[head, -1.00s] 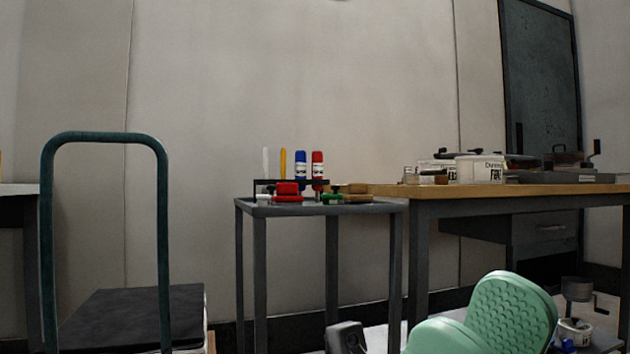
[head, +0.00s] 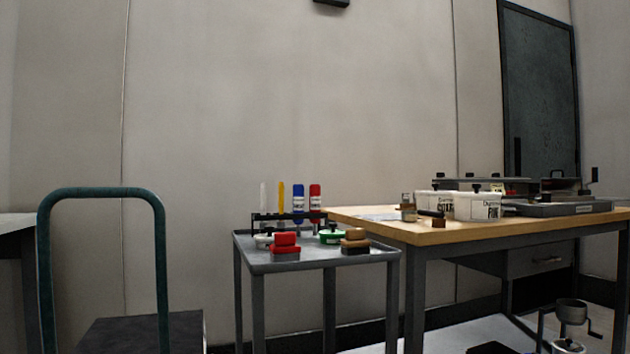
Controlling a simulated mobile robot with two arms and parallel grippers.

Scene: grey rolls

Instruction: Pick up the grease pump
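I cannot tell for certain which thing is the grease pump. A grey funnel-topped device with a side handle (head: 571,312) is at the lower right, its lower part cut off by the picture's edge. On the grey cart, a blue tube (head: 299,203) and a red tube (head: 315,203) with white labels stand upright in a dark rack (head: 270,219), beside a yellow and a whitish slim one. Neither of my grippers is in view.
The grey cart (head: 300,263) also holds red, green and brown-topped small items. The wooden-topped workbench (head: 400,228) carries white tubs (head: 477,205) and a grey tray-like device (head: 560,208). A green-handled trolley (head: 42,270) stands at left.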

